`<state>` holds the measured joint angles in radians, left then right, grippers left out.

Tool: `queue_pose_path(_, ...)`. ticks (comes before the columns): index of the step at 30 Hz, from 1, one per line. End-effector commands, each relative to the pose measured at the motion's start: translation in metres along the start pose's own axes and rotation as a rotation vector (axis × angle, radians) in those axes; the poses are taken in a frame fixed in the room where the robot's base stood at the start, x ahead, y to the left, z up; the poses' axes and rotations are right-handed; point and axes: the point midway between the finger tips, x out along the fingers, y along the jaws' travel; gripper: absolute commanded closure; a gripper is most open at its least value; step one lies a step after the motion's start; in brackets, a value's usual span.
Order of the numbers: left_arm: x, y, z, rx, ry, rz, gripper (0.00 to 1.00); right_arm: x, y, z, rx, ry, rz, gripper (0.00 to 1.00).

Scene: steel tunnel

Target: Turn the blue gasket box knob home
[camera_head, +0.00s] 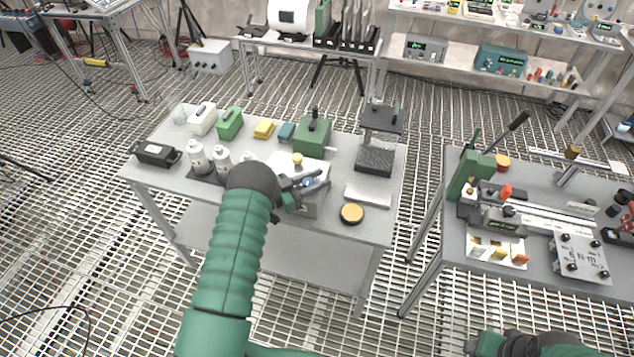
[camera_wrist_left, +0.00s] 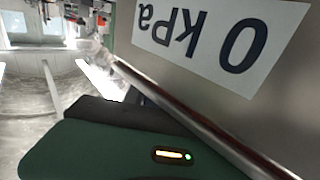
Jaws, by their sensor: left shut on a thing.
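The gasket box (camera_head: 312,205) is a pale metal box on the middle table, with a yellow knob on its top. A small blue part, likely the blue knob (camera_head: 314,183), shows at its front beside my fingers. My left gripper (camera_head: 308,186) reaches in from the left and is shut on this part; the fingers hide most of it. In the left wrist view, the box's steel face (camera_wrist_left: 205,80) fills the upper right, with an upside-down "0 kPa" label. The knob cannot be made out there. Part of my right arm shows at the lower right edge; its jaws are unclear.
Around the box on the table (camera_head: 265,238) stand white bottles (camera_head: 198,158), a green press-like device (camera_head: 312,135), a dark block (camera_head: 374,158) and a round yellow-topped tin (camera_head: 351,213). A second table (camera_head: 470,245) with fixtures stands to the right, across a gap.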

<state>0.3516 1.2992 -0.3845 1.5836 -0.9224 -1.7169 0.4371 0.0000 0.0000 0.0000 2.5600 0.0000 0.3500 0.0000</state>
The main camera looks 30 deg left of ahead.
Motion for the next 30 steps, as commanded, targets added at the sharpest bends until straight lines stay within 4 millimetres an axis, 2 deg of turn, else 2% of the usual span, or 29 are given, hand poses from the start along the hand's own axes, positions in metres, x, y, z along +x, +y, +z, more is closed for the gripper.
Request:
queue_pose_path(6, -0.0009, -0.0014, -0.0031, 0.006, 0.007, 0.051, 1.0, 0.0063, 0.0, 0.0015, 0.0, 0.0, 0.0, 0.46)
queue_pose_path(20, -0.0008, -0.0017, -0.0053, 0.006, 0.009, 0.062, 1.0, 0.0065, 0.0, 0.0015, 0.0, 0.0, 0.0, 0.46)
queue_pose_path(21, -0.0008, -0.0018, -0.0055, 0.006, 0.009, 0.061, 0.65, 0.0065, 0.0, 0.0015, 0.0, 0.0, 0.0, 0.46)
queue_pose_path(25, -0.0005, -0.0012, -0.0042, 0.005, 0.007, 0.062, 0.48, 0.0065, 0.0, 0.0015, 0.0, 0.0, 0.0, 0.46)
queue_pose_path(30, 0.0005, -0.0004, -0.0023, 0.003, 0.004, 0.064, 0.46, 0.0068, 0.0, 0.0016, 0.0, 0.0, 0.0, 0.46)
